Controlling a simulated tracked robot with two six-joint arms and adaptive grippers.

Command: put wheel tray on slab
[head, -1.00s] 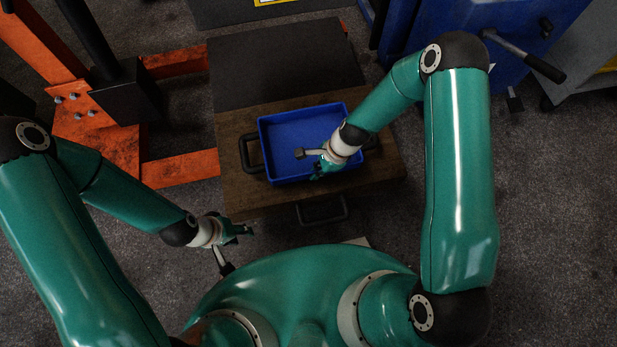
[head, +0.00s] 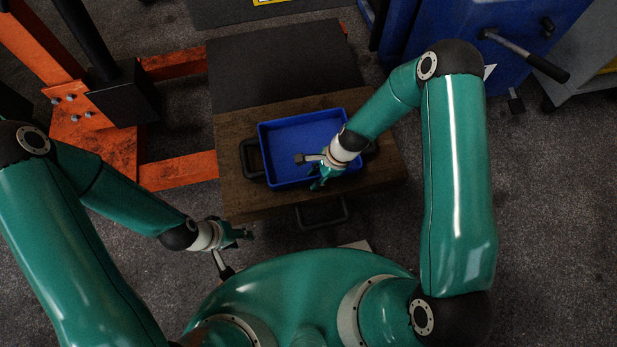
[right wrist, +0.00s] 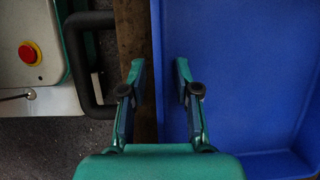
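The wheel tray (head: 300,135) is a shallow, empty blue tray. My right gripper (head: 319,182) is at the tray's near wall. In the right wrist view its fingers (right wrist: 158,78) are apart, one on each side of that wall, with gaps showing between them and it. My left gripper (head: 246,234) hangs apart from the tray, near the slab's front left; its fingers are too small to judge.
An orange frame (head: 180,168) stands to the left and a blue machine (head: 480,60) to the back right.

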